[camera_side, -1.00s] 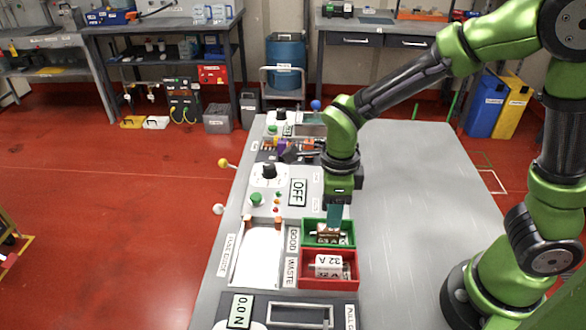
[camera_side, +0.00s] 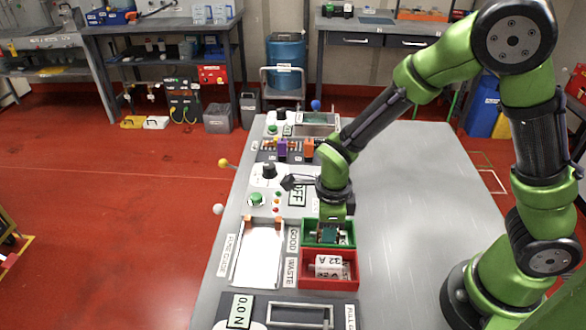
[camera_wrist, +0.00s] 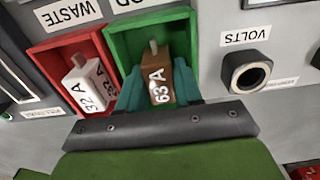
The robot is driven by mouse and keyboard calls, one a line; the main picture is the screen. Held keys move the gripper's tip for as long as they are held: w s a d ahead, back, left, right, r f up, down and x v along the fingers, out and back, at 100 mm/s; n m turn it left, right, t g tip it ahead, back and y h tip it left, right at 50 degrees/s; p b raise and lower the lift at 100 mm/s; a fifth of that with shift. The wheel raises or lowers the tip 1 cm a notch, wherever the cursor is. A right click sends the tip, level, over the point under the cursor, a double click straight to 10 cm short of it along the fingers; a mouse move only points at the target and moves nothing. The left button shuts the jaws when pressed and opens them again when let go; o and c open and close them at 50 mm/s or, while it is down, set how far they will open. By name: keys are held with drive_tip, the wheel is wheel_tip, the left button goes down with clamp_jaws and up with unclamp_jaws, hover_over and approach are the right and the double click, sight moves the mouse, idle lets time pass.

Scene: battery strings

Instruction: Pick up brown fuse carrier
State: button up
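The brown fuse carrier (camera_wrist: 156,84), marked 63 A, is in the green bin (camera_wrist: 112,32) labelled GOOD in the side view. In the side view the green bin (camera_side: 351,243) largely hides it, along with my gripper. My gripper (camera_wrist: 160,92) has teal fingers, one on each side of the carrier, low in the bin. I cannot tell whether the fingers press on the carrier or leave a small gap. In the side view my gripper (camera_side: 327,233) points down into the green bin.
The red WASTE bin (camera_side: 308,282) adjoins the green one and holds a white carrier (camera_side: 328,266) marked 32 A. A fuse guide tray (camera_side: 258,255) lies left of the bins. The VOLTS socket (camera_wrist: 246,73) is beside the green bin. The bench's right side is clear.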

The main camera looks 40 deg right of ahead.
clamp_jaws()
